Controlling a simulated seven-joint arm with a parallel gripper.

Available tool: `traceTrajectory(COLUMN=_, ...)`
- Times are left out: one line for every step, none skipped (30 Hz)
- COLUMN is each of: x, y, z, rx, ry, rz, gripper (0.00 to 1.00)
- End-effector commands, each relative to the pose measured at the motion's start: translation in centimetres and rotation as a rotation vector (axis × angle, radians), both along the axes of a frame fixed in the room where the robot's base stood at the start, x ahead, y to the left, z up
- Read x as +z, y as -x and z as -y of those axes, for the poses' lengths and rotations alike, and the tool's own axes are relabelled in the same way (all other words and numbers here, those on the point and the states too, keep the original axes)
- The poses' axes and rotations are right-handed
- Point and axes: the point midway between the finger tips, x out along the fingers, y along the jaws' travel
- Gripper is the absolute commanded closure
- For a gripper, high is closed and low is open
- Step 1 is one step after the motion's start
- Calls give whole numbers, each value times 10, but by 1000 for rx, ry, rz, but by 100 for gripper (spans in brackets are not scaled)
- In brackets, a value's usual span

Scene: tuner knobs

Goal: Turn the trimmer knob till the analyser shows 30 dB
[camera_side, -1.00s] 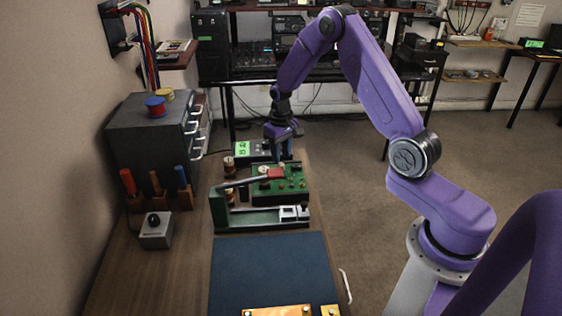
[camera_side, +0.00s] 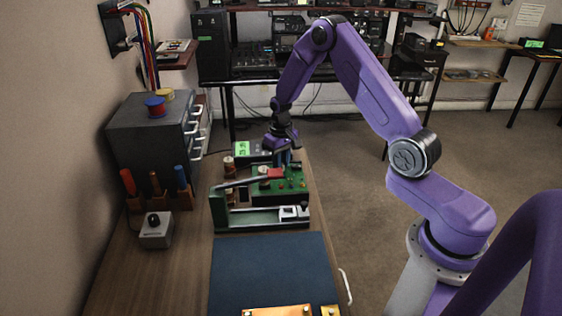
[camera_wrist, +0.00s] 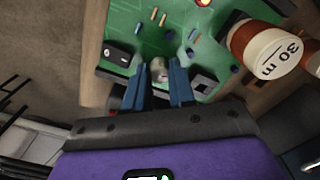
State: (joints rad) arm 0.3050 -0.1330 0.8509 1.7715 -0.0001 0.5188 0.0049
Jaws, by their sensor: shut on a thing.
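My gripper (camera_side: 284,160) reaches down over the far right part of the green circuit board (camera_side: 288,187). In the wrist view my gripper (camera_wrist: 163,90) has its two blue fingers on either side of the small grey trimmer knob (camera_wrist: 159,69), shut on it. The fingers hide part of the knob, and the knob is hard to make out in the side view. The analyser (camera_side: 242,149), with a lit green display, stands just behind the board. Its digits are too small to read surely.
A green and silver fixture (camera_side: 262,217) stands in front of the board. A spool marked 30 m (camera_wrist: 268,48) is close to the board in the wrist view. A grey box with a black knob (camera_side: 155,231) sits at the left. The dark blue mat (camera_side: 268,268) is mostly clear.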

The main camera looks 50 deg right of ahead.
Motion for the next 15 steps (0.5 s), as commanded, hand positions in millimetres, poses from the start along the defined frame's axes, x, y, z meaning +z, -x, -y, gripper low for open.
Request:
traceTrajectory(x=0, y=0, z=0, rx=-32, ry=0, rz=-1, gripper=100)
traceTrajectory(x=0, y=0, z=0, rx=-56, ry=0, rz=-1, gripper=100)
traceTrajectory(x=0, y=0, z=0, rx=-86, ry=0, rz=-1, gripper=100)
traceTrajectory(x=0, y=0, z=0, rx=-108, ry=0, rz=-1, gripper=100)
traceTrajectory(x=0, y=0, z=0, rx=-127, ry=0, rz=-1, gripper=100)
traceTrajectory(x=0, y=0, z=0, rx=-150, ry=0, rz=-1, gripper=100)
traceTrajectory(x=0, y=0, z=0, rx=-163, ry=0, rz=-1, gripper=100)
traceTrajectory(x=0, y=0, z=0, rx=-175, ry=0, rz=-1, gripper=100)
traceTrajectory(x=0, y=0, z=0, rx=-185, ry=0, rz=-1, gripper=100)
traceTrajectory(x=0, y=0, z=0, rx=-190, ry=0, rz=-1, gripper=100)
traceTrajectory(x=0, y=0, z=0, rx=-192, ry=0, rz=-1, gripper=100)
traceTrajectory(x=0, y=0, z=0, rx=-193, ry=0, rz=-1, gripper=100)
traceTrajectory(x=0, y=0, z=0, rx=-192, ry=0, rz=-1, gripper=100)
traceTrajectory(x=0, y=0, z=0, rx=-192, ry=0, rz=-1, gripper=100)
traceTrajectory(x=0, y=0, z=0, rx=-192, ry=0, rz=-1, gripper=100)
